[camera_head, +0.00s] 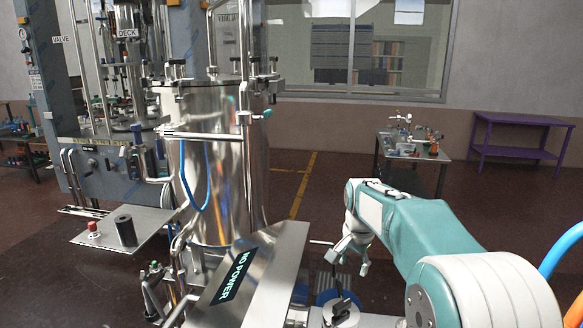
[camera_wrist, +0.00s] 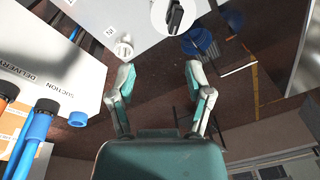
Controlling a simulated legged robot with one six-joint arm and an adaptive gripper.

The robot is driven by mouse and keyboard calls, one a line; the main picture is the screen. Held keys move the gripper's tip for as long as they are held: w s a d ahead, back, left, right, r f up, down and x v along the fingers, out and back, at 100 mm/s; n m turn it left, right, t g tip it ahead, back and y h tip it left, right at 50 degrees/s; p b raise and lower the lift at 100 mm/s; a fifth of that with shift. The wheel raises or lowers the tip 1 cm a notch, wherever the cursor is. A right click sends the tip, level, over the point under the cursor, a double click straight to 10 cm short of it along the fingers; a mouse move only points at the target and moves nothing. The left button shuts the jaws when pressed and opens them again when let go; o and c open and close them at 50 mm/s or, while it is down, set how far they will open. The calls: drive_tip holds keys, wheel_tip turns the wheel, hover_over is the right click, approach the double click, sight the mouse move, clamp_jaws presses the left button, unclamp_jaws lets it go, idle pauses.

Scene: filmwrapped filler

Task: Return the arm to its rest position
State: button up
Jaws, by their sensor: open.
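My arm, teal and white, reaches in from the lower right in the head view. My gripper (camera_head: 350,252) points downward beside the slanted steel panel marked "NO POWER" (camera_head: 234,277). In the wrist view my gripper (camera_wrist: 160,75) has its two fingers wide apart, with nothing between them. Beyond the fingertips lie a white knob (camera_wrist: 124,46), a blue ribbed part (camera_wrist: 199,42) and a black handle on a round white disc (camera_wrist: 175,16). I cannot tell their exact distance from the fingers.
A large steel tank (camera_head: 222,165) stands left of my arm. A panel with "DELIVERY" and "SUCTION" labels (camera_wrist: 50,75) and blue hoses (camera_wrist: 32,135) is at the left of the wrist view. A cluttered table (camera_head: 413,153) and a purple table (camera_head: 520,122) stand farther back, with open floor (camera_head: 335,185) before them.

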drive_tip(key=s+r+n+t, duration=0.2)
drive_tip(key=s+r+n, duration=0.1)
drive_tip(key=s, duration=0.9)
drive_tip(key=s+r+n+t, duration=0.1)
drive_tip(key=s+r+n, duration=0.25)
drive_tip(key=s, duration=0.85)
drive_tip(key=s+f+n+t, duration=0.1)
drive_tip(key=s+f+n, duration=0.1)
drive_tip(key=s, duration=0.6)
drive_tip(key=shift+s+d+f, duration=0.15)
drive_tip(key=shift+d+f, duration=0.05)
drive_tip(key=shift+f, duration=0.4)
